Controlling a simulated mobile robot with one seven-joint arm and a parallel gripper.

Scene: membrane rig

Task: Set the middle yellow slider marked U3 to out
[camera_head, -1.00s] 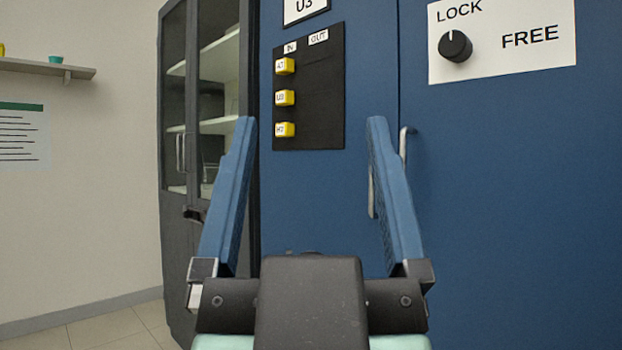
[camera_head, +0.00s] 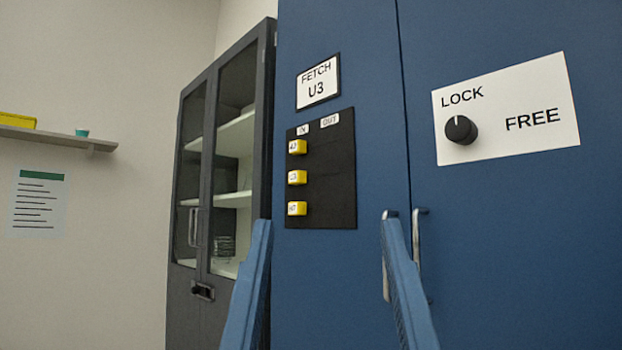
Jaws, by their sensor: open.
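The middle yellow slider (camera_head: 297,178) sits at the left, IN side of a black panel (camera_head: 335,190) on the blue cabinet. Its label is small and looks like U3. Another yellow slider (camera_head: 297,147) is above it and one (camera_head: 297,209) below, both also at the IN side. The OUT label (camera_head: 330,120) is at the top right of the panel. My gripper (camera_head: 324,228) is open and empty, its two blue fingers apart low in the view. The fingertips appear below the sliders in the picture, not touching them.
A sign reading FETCH U3 (camera_head: 318,82) is above the panel. A LOCK/FREE plate (camera_head: 510,108) with a black knob (camera_head: 461,130) is to the right. Metal door handles (camera_head: 420,250) stand out near my right finger. A dark glass-door cabinet (camera_head: 215,180) is at left.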

